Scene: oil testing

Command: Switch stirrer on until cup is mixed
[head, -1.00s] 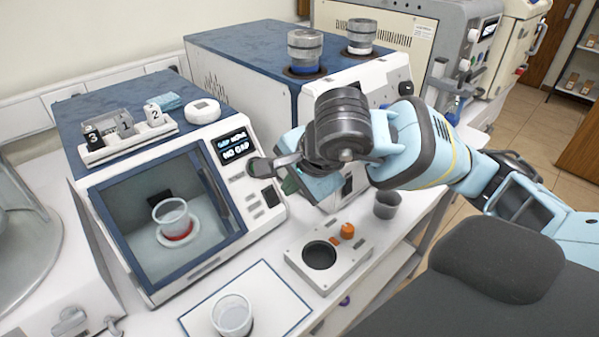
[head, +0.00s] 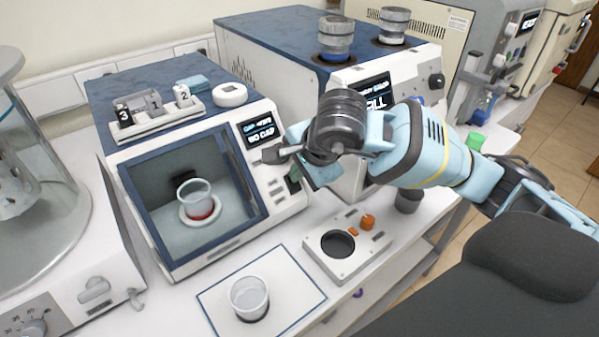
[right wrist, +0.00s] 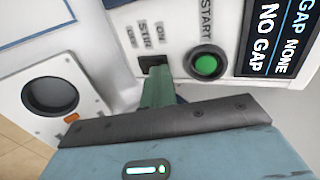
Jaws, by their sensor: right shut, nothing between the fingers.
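A clear cup with red liquid at its bottom (head: 197,199) stands on a round white plate behind the window of the blue-and-white machine (head: 185,265). The machine's screen (head: 259,130) reads NO GAP in the right wrist view (right wrist: 266,38). That view also shows a green START button (right wrist: 207,65) and a dark switch (right wrist: 150,63) under STIR and ON labels. My right gripper (head: 292,180) is shut and empty at the control panel. Its green fingertips (right wrist: 158,82) are right at the dark switch; I cannot tell whether they touch. My left gripper is not in view.
A clear cup (head: 249,297) stands on a white mat (head: 212,298). A small unit (head: 358,262) with a dark well and orange knob sits to its right, near a grey cup (head: 408,200).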

